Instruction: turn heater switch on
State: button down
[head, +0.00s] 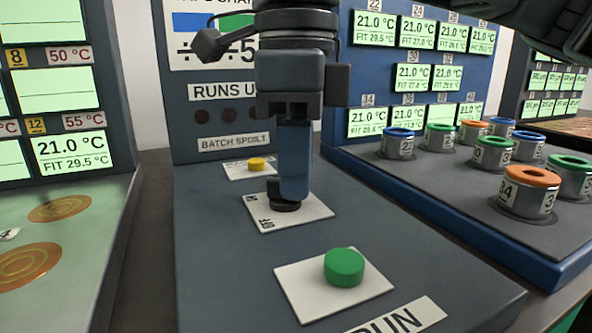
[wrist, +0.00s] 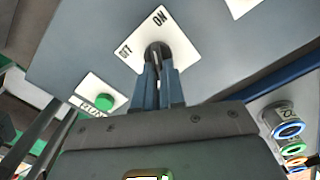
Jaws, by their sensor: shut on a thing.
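The heater switch is a dark round knob (head: 286,205) on a white plate (head: 306,214) on the grey console, in the middle of the head view. My gripper (head: 294,192) points down at it, its blue fingers shut on the knob and hiding much of it. In the wrist view the plate (wrist: 183,53) carries the labels OFF and ON, and the knob (wrist: 157,49) shows at the tips of my gripper (wrist: 157,70). I cannot tell clearly which label the knob points to.
A green button (head: 344,267) on a white plate is nearer on the console, and a yellow button (head: 257,164) lies behind the switch. Several numbered cups with coloured rims stand on the blue rack (head: 447,209) at right. A panel with round plates (head: 60,211) is at left.

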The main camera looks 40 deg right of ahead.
dwell(0.3)
jog(key=c, duration=1.2)
grip_release()
jog(key=shift+r+p, duration=1.05)
jog(key=shift+r, duration=2.85)
